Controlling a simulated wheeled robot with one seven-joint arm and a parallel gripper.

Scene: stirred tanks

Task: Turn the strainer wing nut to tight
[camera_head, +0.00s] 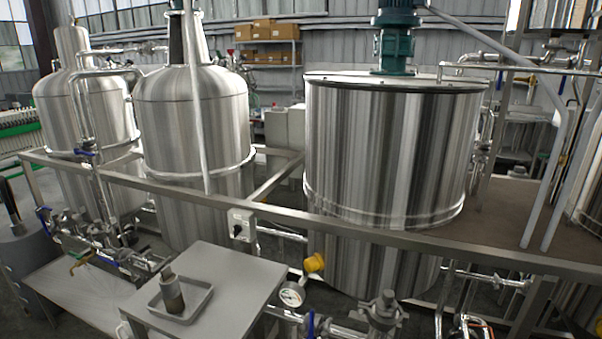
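I cannot make out a wing nut for certain at this size. At the bottom of the head view a steel pipe fitting (383,312) with a narrow upright top stands in front of the big tank; it may be the strainer, but I cannot tell. A yellow knob (314,262) sits on the pipework to its upper left, and a round white dial gauge (292,295) is below the knob. My gripper is not recognisable in this view.
A large steel tank (385,150) with a green motor stands behind a steel frame rail (400,238). A grey table (225,275) at front holds a shallow tray with a small metal cylinder (171,292). Blue-handled valves (311,325) and pipes crowd the front.

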